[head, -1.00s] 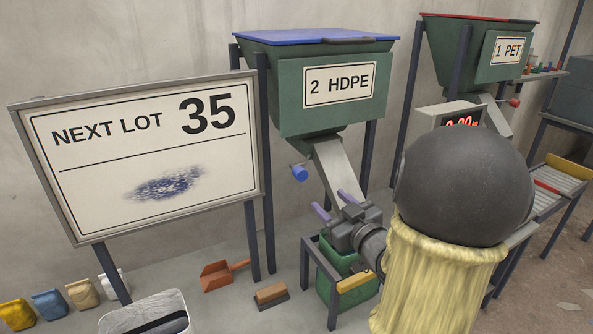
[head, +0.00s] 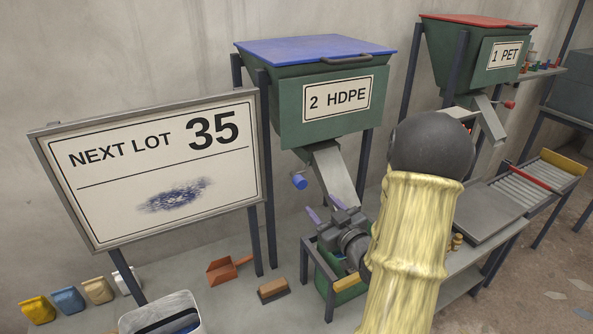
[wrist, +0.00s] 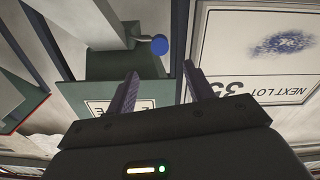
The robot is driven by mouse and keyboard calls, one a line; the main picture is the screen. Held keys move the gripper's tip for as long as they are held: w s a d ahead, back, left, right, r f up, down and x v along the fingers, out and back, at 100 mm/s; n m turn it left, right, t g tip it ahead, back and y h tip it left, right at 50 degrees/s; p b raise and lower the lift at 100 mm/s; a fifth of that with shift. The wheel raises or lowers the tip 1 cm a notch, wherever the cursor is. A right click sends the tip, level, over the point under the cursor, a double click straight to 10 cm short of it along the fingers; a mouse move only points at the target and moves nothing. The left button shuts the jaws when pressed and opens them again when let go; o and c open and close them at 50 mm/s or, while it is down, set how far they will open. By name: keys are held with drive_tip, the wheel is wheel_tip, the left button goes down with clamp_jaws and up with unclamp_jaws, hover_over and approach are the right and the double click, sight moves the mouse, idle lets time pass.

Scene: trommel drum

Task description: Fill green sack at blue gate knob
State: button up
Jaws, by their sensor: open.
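The blue gate knob (head: 299,181) sits on the left of the grey chute (head: 334,176) under the green hopper marked 2 HDPE (head: 330,110). It also shows in the wrist view (wrist: 159,45), beyond and between my fingertips. My gripper (head: 324,213) is open and empty, with purple-grey fingers, below and to the right of the knob and apart from it. The green sack (head: 325,285) stands in a dark frame below the chute, partly hidden by my gripper and arm. Whether anything is in it cannot be seen.
A NEXT LOT 35 board (head: 155,170) stands at left. An orange scoop (head: 221,270) and a brush (head: 273,291) lie on the floor near the sack frame. A white bin (head: 160,315) is in front. A second hopper, 1 PET (head: 470,60), stands at right.

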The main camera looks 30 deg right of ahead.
sight(297, 176)
drive_tip(key=w+p, duration=0.1)
drive_tip(key=w, duration=0.4)
drive_tip(key=w+p, duration=0.1)
drive_tip(key=w, duration=0.3)
drive_tip(key=w+p, duration=0.1)
drive_tip(key=w, duration=0.4)
drive_tip(key=shift+w+a, duration=0.3)
clamp_jaws()
